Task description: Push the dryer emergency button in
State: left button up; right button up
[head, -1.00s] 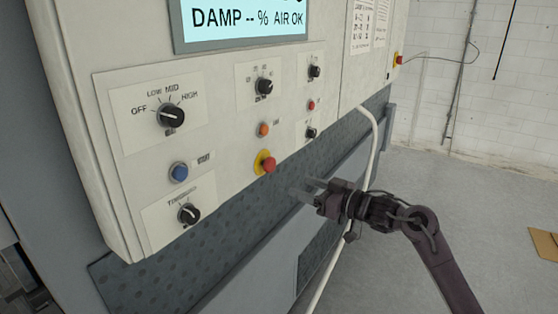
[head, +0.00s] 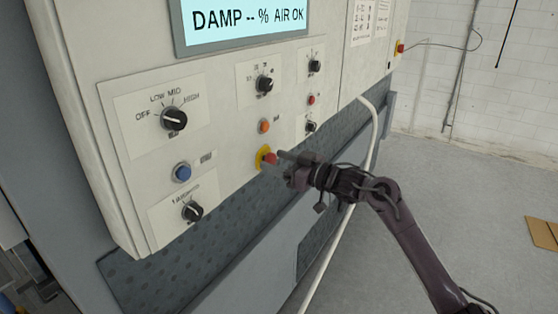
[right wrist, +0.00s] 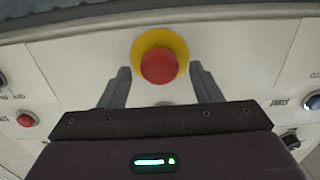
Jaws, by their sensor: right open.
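The dryer emergency button is a red mushroom head on a yellow ring, low on the control panel. In the head view the button (head: 269,158) is just left of my right gripper's fingertips. My right gripper (head: 284,163) is open and empty, pointing at the panel. In the right wrist view the button (right wrist: 159,66) is large, at the top middle, between and slightly beyond the two fingertips of the gripper (right wrist: 161,78). Whether a finger touches the button cannot be told. My left gripper is not in view.
An orange button (head: 264,126) sits above the emergency button, and a blue button (head: 182,172) to its left. Several black knobs share the panel (head: 225,135). A white hose (head: 372,140) hangs behind my right arm.

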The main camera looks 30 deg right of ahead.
jog(key=shift+c, duration=0.4)
grip_shut()
jog(key=shift+w+a+r, duration=0.1)
jog(key=shift+w+a, duration=0.1)
jog(key=shift+w, duration=0.25)
jog(key=shift+c, duration=0.8)
grip_release()
jog(key=shift+o, duration=1.2)
jog(key=shift+w, duration=0.2)
